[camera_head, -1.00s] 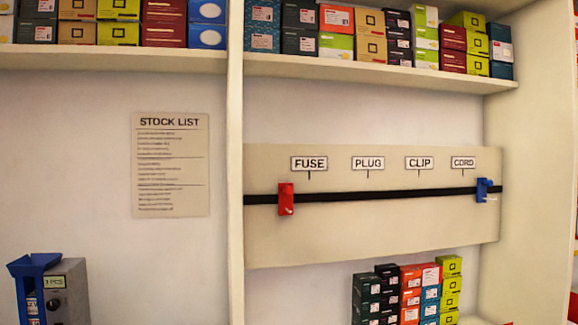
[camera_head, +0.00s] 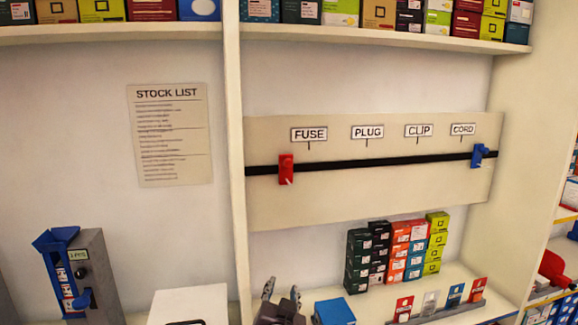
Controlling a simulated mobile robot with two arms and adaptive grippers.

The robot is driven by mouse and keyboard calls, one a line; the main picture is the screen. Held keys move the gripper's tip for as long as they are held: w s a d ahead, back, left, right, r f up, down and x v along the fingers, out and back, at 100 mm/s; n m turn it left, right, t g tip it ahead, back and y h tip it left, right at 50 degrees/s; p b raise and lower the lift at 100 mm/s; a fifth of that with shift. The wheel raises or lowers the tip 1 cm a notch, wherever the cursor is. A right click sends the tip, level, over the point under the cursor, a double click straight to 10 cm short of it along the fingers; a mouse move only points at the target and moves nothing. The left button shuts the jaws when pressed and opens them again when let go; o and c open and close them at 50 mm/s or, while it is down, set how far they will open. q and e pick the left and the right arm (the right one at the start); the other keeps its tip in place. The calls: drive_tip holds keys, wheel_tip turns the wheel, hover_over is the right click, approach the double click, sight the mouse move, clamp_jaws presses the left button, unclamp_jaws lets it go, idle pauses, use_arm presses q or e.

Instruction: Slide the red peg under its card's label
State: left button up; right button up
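The red peg (camera_head: 286,169) sits on the black rail (camera_head: 380,162) of a beige board, below and a little left of the FUSE label (camera_head: 309,134). The PLUG label (camera_head: 367,132), CLIP label (camera_head: 418,130) and CORD label (camera_head: 463,129) follow to the right, each with a short tick below. A blue peg (camera_head: 478,155) is at the rail's right end, right of CORD. My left gripper (camera_head: 282,293) is low at the bottom edge, its fingers apart and empty, well below the red peg. Small cards, among them a red one (camera_head: 480,290), stand at lower right; their print is unreadable. My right gripper is not in view.
Stacked small boxes (camera_head: 397,252) stand on the shelf below the board. A blue box (camera_head: 334,312) is right of my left gripper. A grey and blue dispenser (camera_head: 78,274) stands at left. A stock list (camera_head: 169,135) hangs on the wall. The space before the board is clear.

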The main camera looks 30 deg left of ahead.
use_arm(q)
drive_tip(key=w+a+r+t+y, duration=0.1)
drive_tip(key=w+r, duration=0.2)
drive_tip(key=r, duration=0.3)
drive_tip(key=w+a+r+t+y, duration=0.1)
drive_tip(key=w+r+t+y, duration=0.1)
drive_tip(key=r, duration=0.5)
drive_tip(key=t+y, duration=0.2)
approach(289, 165)
drive_tip(key=r, duration=0.1)
drive_tip(key=shift+n, duration=0.4)
drive_tip(key=p+x, duration=0.1)
drive_tip(key=x, duration=0.1)
drive_tip(key=p+x, duration=0.1)
drive_tip(key=x, duration=0.5)
drive_tip(key=shift+w+a+f+p, duration=0.2)
drive_tip(key=shift+f+p, duration=0.15)
drive_tip(key=shift+p, duration=0.05)
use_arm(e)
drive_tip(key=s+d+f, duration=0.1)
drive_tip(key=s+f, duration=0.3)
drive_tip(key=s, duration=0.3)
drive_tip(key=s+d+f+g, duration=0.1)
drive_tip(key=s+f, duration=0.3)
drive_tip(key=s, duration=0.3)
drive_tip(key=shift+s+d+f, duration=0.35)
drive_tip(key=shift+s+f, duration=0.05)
use_arm(q)
clamp_jaws()
